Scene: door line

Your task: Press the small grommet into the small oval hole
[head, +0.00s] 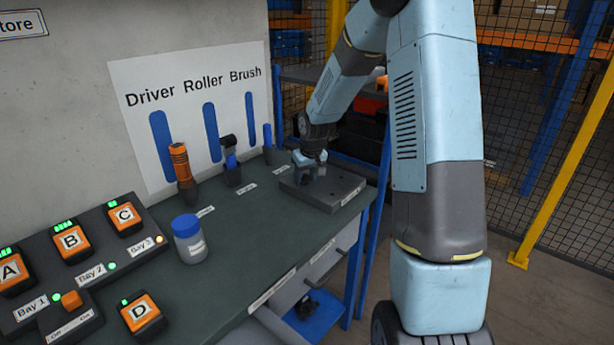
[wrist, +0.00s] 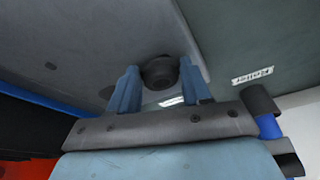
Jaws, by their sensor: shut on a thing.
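My gripper (head: 311,166) is low over the grey plate (head: 338,190) at the far right end of the bench. In the wrist view my gripper's blue fingers (wrist: 158,85) are shut on a dark round grommet (wrist: 160,70). The grommet is close to the grey plate (wrist: 85,35); I cannot tell whether it touches. I cannot tell which is the small oval hole.
An orange driver (head: 181,165), a roller (head: 231,168) and a brush (head: 267,142) stand along the wall. A white jar with a blue lid (head: 188,238) stands mid-bench. Battery packs sit in a charger (head: 90,260) at the left.

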